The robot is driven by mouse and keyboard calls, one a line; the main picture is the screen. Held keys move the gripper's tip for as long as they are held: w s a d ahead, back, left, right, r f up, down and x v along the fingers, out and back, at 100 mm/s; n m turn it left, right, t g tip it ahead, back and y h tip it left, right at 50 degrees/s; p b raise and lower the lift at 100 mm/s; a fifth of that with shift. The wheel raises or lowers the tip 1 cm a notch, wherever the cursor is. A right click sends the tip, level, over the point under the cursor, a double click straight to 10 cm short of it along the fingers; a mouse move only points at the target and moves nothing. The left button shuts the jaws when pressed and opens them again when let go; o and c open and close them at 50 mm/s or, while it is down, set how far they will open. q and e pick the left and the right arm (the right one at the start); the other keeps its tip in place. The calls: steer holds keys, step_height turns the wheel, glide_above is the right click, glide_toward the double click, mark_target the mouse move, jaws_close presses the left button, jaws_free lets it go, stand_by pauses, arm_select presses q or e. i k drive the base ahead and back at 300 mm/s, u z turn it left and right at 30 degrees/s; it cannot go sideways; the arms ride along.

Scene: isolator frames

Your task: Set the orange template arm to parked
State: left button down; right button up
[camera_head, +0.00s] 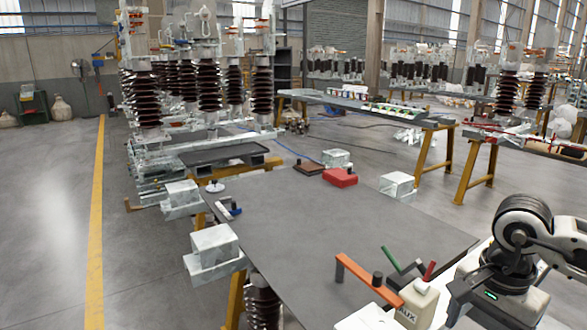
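The orange template arm (368,280) is a flat orange bar with a short upright end at its left. It lies at the lower middle of the view, slanting from upper left to lower right. A dark knob (378,278) stands beside it. Its right end meets a pale box (415,304) with dark lettering and a white top piece. My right arm comes in from the right, and its dark end, the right gripper (458,291), is to the right of the pale box, apart from the orange bar. Its fingers cannot be made out. My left gripper is out of view.
Green (391,257) and red (429,271) levers stand between the orange bar and my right arm. The grey table (310,225) is mostly bare. A red block (340,177) and a brown block (309,168) sit at its far end. Metal blocks (214,241) line its left edge.

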mark_target(374, 282)
steer(key=k, duration=1.45)
